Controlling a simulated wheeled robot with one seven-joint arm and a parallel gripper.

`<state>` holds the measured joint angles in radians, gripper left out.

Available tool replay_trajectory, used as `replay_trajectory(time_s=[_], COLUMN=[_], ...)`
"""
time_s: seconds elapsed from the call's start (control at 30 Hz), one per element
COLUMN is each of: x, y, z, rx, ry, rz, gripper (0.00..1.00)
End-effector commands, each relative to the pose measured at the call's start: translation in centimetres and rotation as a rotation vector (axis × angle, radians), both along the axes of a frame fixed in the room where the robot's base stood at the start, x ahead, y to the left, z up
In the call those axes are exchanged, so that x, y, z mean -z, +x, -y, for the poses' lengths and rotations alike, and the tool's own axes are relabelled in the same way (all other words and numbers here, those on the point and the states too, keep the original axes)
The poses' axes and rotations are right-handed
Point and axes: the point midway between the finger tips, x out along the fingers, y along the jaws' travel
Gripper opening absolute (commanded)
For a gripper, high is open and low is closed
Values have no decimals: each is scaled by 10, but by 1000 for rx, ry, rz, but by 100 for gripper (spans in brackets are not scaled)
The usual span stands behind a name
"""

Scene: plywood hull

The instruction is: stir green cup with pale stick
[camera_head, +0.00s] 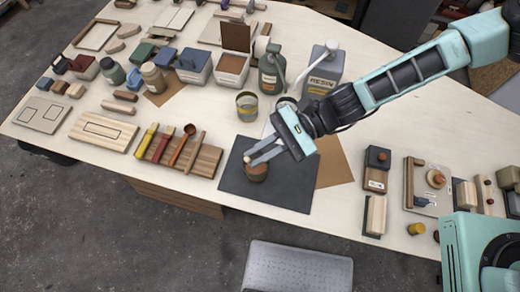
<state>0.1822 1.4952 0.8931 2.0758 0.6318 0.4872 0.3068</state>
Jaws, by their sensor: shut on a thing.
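My gripper (251,158) is above the dark mat (290,193) near the front of the table, its fingers pointing left. It is shut on a small pale thing that shows at the fingertips and looks like the end of the pale stick (250,161). The rest of the stick is hidden or too small to make out. A round brown wooden cup (257,174) stands on the mat just under the fingertips; I cannot tell whether the stick stands in it. A grey-green cup with a yellow band (246,107) stands behind the mat, apart from my gripper.
A wooden rack with coloured-handled tools (180,152) lies left of the mat. A green bottle (271,72) and a grey RESIN can (322,72) stand behind. A brown sheet (333,163) lies right of the mat. Boxes and blocks (377,165) stand farther right.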

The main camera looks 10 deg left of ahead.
Motion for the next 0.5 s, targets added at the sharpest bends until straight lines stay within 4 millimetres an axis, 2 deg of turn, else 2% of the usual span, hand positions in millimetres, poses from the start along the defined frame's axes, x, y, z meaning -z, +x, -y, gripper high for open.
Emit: replay_trajectory(time_s=[0.17,0.5], x=[-7,-39], y=[0,0], z=[0,0], rx=[0,0], ry=[0,0], rz=[0,-1], gripper=[0,0])
